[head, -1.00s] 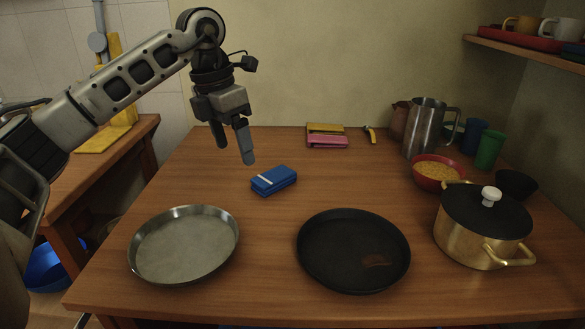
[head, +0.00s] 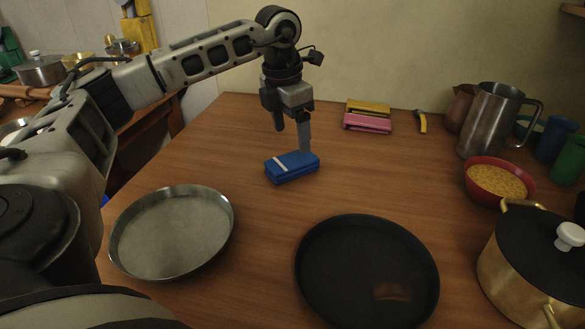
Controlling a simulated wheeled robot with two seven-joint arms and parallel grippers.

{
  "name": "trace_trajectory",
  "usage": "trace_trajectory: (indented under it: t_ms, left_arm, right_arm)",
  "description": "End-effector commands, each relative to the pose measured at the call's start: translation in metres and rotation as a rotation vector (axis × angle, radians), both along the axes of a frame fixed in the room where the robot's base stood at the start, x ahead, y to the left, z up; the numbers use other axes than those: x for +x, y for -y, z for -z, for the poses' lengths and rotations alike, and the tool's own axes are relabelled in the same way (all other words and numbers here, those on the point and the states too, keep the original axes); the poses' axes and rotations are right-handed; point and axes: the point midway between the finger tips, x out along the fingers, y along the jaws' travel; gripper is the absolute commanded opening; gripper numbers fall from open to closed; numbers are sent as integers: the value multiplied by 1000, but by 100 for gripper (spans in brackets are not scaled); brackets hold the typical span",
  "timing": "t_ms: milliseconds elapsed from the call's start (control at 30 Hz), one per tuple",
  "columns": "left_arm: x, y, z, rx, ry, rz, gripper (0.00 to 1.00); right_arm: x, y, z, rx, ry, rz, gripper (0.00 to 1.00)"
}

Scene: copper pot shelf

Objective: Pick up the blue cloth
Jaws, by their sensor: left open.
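The blue cloth (head: 293,168) is folded into a flat block with a white stripe. It lies on the wooden table behind the two pans. My left gripper (head: 291,138) points down just above and behind the cloth, with its fingers apart and nothing between them. One fingertip overlaps the cloth's back edge in the picture; I cannot tell whether it touches. My right gripper is not in view.
A steel pan (head: 172,232) and a dark pan (head: 366,270) stand in front of the cloth. A pink cloth (head: 367,123) and a yellow cloth (head: 368,107) lie behind. A steel pitcher (head: 490,120), a red bowl (head: 498,179) and a brass pot (head: 520,270) stand right.

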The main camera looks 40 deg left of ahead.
Motion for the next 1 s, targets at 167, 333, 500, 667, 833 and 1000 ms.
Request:
trace_trajectory:
  t_ms: [167,333,500,667,833,1000]
  left_arm:
    - [0,0,12,0,-1,0,78]
    - [-2,0,37,1,-2,0,78]
    - [-1,1,57,-1,-1,0,78]
    - [0,1,61,-1,0,0,78]
    - [0,1,61,-1,0,0,70]
    - [0,1,61,-1,0,0,29]
  right_arm:
    - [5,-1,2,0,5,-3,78]
    - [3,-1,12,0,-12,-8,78]
    - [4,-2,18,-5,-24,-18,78]
    - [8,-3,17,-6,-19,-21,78]
    - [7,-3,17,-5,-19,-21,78]
    - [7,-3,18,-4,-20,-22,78]
